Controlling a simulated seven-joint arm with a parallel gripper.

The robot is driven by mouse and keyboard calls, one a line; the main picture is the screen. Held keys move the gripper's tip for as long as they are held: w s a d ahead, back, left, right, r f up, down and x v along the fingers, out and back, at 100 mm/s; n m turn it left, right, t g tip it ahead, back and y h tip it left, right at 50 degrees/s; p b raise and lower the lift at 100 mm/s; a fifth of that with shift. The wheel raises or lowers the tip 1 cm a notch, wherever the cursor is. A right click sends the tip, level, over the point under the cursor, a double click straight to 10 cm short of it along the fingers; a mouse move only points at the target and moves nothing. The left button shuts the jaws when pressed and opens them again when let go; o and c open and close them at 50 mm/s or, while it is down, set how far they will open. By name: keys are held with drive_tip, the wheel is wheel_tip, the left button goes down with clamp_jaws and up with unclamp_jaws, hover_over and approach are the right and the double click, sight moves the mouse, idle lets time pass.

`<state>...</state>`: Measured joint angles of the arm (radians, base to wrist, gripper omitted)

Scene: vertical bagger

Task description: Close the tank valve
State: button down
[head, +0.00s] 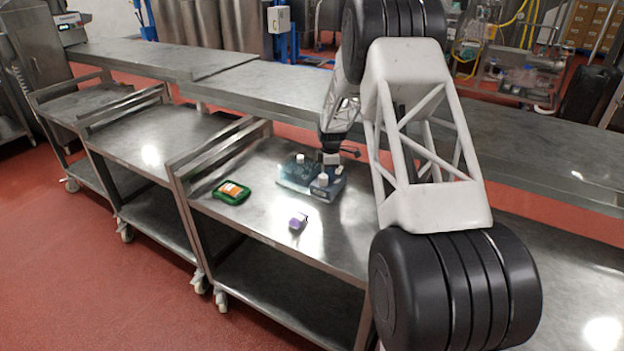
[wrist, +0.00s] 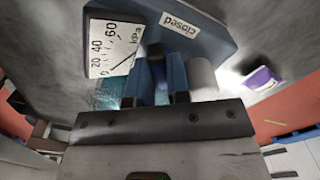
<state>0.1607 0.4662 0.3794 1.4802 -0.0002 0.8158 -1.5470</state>
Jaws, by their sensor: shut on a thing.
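My gripper (head: 329,158) reaches down onto the unit from above. In the wrist view its fingers (wrist: 159,80) are shut on a narrow dark-blue part, apparently the tank valve's handle, mostly hidden between them. The handle's angle is hard to tell.
A green case with an orange label (head: 231,192) lies left of the unit. A small purple-and-white item (head: 298,222) lies in front of it. A white cylinder (wrist: 203,76) stands right beside my fingers.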

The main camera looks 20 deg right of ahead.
drive_tip(key=shift+a+m, duration=0.1)
drive_tip(key=shift+m, duration=3.1)
drive_tip(key=c, duration=0.9)
unclamp_jaws()
